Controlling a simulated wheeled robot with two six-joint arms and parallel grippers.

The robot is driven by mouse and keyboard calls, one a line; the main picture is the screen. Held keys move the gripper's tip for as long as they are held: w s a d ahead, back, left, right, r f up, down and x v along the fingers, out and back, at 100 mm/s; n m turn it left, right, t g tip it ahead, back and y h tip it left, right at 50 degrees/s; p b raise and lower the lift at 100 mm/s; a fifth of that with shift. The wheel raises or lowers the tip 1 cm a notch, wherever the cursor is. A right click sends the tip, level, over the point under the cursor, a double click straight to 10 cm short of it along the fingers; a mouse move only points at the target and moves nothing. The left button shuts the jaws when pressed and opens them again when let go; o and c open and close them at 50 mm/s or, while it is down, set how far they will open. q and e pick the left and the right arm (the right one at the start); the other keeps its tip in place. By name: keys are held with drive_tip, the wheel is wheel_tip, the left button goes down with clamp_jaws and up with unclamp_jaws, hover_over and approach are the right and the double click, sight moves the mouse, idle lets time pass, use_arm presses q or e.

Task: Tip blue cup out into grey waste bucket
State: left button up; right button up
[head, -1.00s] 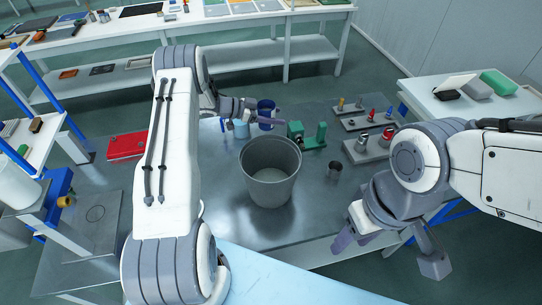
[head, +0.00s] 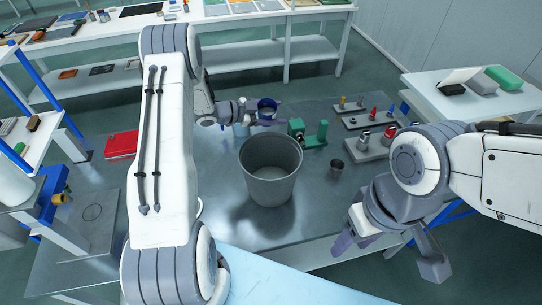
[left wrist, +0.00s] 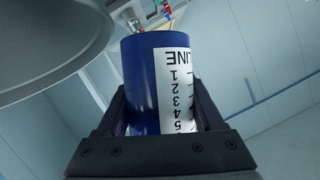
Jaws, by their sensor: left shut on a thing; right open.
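The blue cup (head: 267,104) is at the back of the metal table, beyond the grey waste bucket. My left gripper (head: 266,119) is shut on it. In the left wrist view, the blue cup (left wrist: 143,80) sits between both fingers, and its white label with numbers reads upside down. The cup's contents are hidden. The open grey waste bucket (head: 270,185) stands upright in the middle of the table; its visible inside looks empty. A grey rounded rim, seemingly the bucket, fills the upper left of the wrist view. My right gripper (head: 350,235) is open and empty near the table's front right edge.
A pale blue cup (head: 240,130) stands behind the bucket, partly hidden by my left gripper. A green fixture (head: 308,133) and a small dark cup (head: 337,168) are to the right. A red case (head: 122,145) lies left. Table in front of the bucket is clear.

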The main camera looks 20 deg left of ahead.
use_arm(q)
drive_tip(key=shift+s+d+r+m+b, duration=0.1)
drive_tip(key=shift+s+d+m+b, duration=0.15)
drive_tip(key=shift+m+b, duration=0.2)
drive_tip(key=shift+s+f+t+b, duration=0.2)
drive_tip(key=shift+t+b, duration=0.2)
drive_tip(key=shift+b, duration=0.1)
drive_tip(key=shift+r, duration=0.15)
drive_tip(key=shift+s+m+b, duration=0.15)
drive_tip(key=shift+m+b, duration=0.15)
drive_tip(key=shift+m, duration=0.05)
drive_tip(key=shift+s+d+f+b, duration=0.2)
drive_tip(key=shift+f+b, duration=0.05)
drive_tip(key=shift+b, duration=0.3)
drive_tip(key=shift+m+t+b, duration=0.4)
drive_tip(key=shift+f+b, duration=0.15)
drive_tip(key=shift+b, duration=0.15)
drive_tip(key=shift+s+f+m+b, duration=0.1)
drive_tip(key=shift+s+m+b, duration=0.05)
drive_tip(key=shift+m+b, duration=0.3)
drive_tip(key=shift+r+m+t+b, duration=0.5)
drive_tip(key=shift+m+t+b, duration=0.15)
drive_tip(key=shift+b, duration=0.25)
